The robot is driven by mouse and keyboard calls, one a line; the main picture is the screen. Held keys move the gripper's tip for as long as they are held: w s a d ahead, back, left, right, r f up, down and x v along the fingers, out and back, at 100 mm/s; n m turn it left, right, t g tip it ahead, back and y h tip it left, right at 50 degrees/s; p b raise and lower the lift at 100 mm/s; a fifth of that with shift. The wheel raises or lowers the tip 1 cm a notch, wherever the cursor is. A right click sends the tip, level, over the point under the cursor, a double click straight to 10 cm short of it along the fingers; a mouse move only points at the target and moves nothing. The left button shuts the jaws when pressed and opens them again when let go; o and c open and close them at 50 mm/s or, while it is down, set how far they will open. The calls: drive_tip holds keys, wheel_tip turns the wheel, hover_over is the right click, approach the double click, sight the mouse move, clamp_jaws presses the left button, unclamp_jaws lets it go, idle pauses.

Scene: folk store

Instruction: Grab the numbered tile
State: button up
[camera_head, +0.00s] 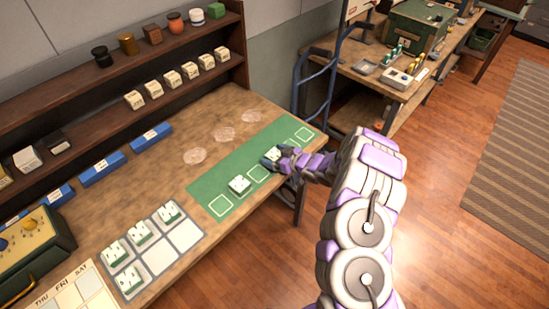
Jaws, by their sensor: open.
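Several white-topped, green-sided tiles with dark marks are in view; the marks are too small to read. One tile (240,185) sits on the green mat (211,189) in an outlined square. Another tile (274,153) is farther along the mat, partly hidden by my gripper (271,160). My gripper is open and low over the mat at this tile; I cannot tell whether the fingers touch it. More tiles, such as this one (140,232), sit in cells of the grey grid tray (183,236) at the front left.
The wooden table (185,125) has three faint round marks behind the mat. A calendar board (72,295) and a dark box (35,247) are at lower left. A blue hand truck (318,80) stands beyond the table's far end.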

drive_tip(key=shift+c, duration=0.2)
drive_tip(key=c, duration=1.1)
